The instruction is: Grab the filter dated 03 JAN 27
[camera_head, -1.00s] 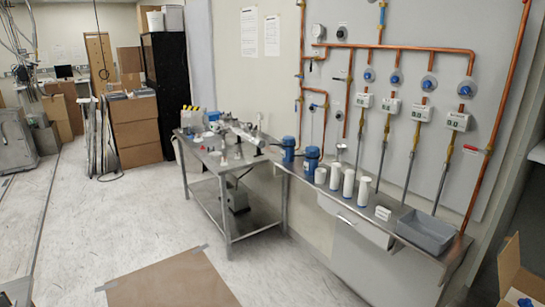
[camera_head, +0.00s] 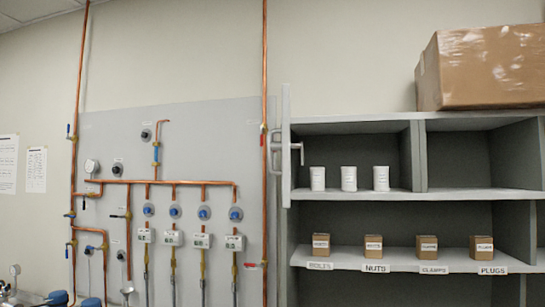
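Three white cylinders (camera_head: 348,179) stand upright in a row on the upper shelf of a grey cabinet (camera_head: 420,196). They look like filter canisters. The left one (camera_head: 317,179) and the right one (camera_head: 381,179) stand beside the middle one with small gaps between. No date can be read on any of them at this size. Neither of my grippers shows in the view.
A grey cabinet door (camera_head: 286,150) with a handle stands open at the left edge. Small brown boxes (camera_head: 373,246) sit on the lower shelf above labels. A large carton (camera_head: 482,66) rests on top. Copper pipes and valves (camera_head: 160,183) fill the wall panel at left.

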